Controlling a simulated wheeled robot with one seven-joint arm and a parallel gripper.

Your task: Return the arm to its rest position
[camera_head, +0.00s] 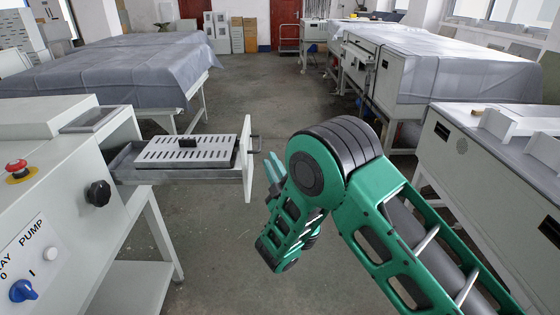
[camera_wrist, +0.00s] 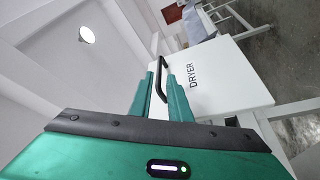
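My arm reaches forward from the right in the head view, its green links bent. My gripper (camera_head: 273,168) is just right of the pulled-out drawer's white front panel (camera_head: 247,160). In the wrist view its two green fingers (camera_wrist: 162,93) stand apart with nothing held. The drawer's dark handle (camera_wrist: 158,80) shows between the fingertips there; the exact depth gap is hard to tell. The white panel reads "DRYER" (camera_wrist: 193,74).
The white processor (camera_head: 75,165) with red, black and blue knobs stands at left. Cloth-covered tables stand behind at left (camera_head: 110,70) and right (camera_head: 440,60). A white cabinet (camera_head: 480,160) is close on the right. The grey floor (camera_head: 245,85) between them is clear.

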